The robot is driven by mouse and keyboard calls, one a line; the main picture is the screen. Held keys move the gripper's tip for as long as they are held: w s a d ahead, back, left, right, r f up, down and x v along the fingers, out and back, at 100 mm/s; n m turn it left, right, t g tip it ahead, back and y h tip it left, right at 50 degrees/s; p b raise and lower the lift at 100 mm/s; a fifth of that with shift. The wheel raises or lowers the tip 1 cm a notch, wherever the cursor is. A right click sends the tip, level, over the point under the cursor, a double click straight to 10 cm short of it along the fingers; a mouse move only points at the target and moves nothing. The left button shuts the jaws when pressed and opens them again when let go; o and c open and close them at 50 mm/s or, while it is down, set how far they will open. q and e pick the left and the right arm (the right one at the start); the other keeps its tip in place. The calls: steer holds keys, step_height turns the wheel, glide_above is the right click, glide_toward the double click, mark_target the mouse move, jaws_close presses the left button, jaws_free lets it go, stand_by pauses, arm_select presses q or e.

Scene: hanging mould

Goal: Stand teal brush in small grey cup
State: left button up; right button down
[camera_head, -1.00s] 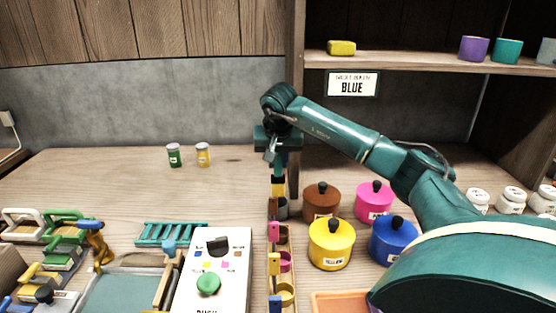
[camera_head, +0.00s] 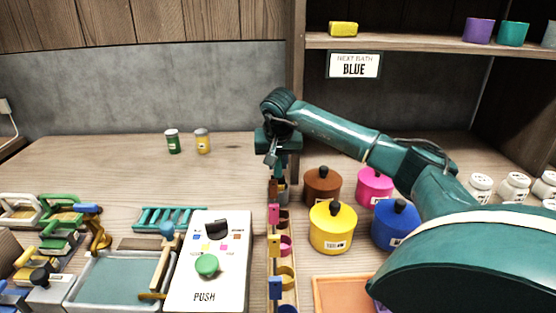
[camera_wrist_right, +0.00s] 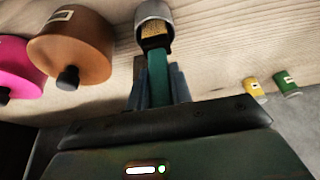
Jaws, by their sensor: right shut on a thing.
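My right gripper (camera_wrist_right: 157,80) is shut on the teal brush (camera_wrist_right: 158,72), holding it by its handle; it also shows from behind in the head view (camera_head: 278,166). The brush points bristles-down, its tan bristle end and dark band at the mouth of the small grey cup (camera_wrist_right: 153,10). The bristles appear to be inside the rim; I cannot tell whether they touch the bottom. In the head view the cup (camera_head: 283,194) is mostly hidden below the gripper, at the far end of a narrow rack. My left gripper is not in view.
The rack (camera_head: 292,297) has coloured tags and rings. Brown (camera_head: 322,187), pink (camera_head: 374,187), yellow (camera_head: 332,228) and blue (camera_head: 395,225) lidded pots stand close on the right. A white push-button box (camera_head: 228,282) stands left. The table behind, near two small jars (camera_head: 202,142), is clear.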

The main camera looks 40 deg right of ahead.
steer(key=c, duration=1.2)
jaws_free()
steer(key=shift+o, duration=0.2)
steer(key=v, duration=1.3)
steer(key=shift+p, duration=0.35)
steer(key=shift+r, duration=0.1)
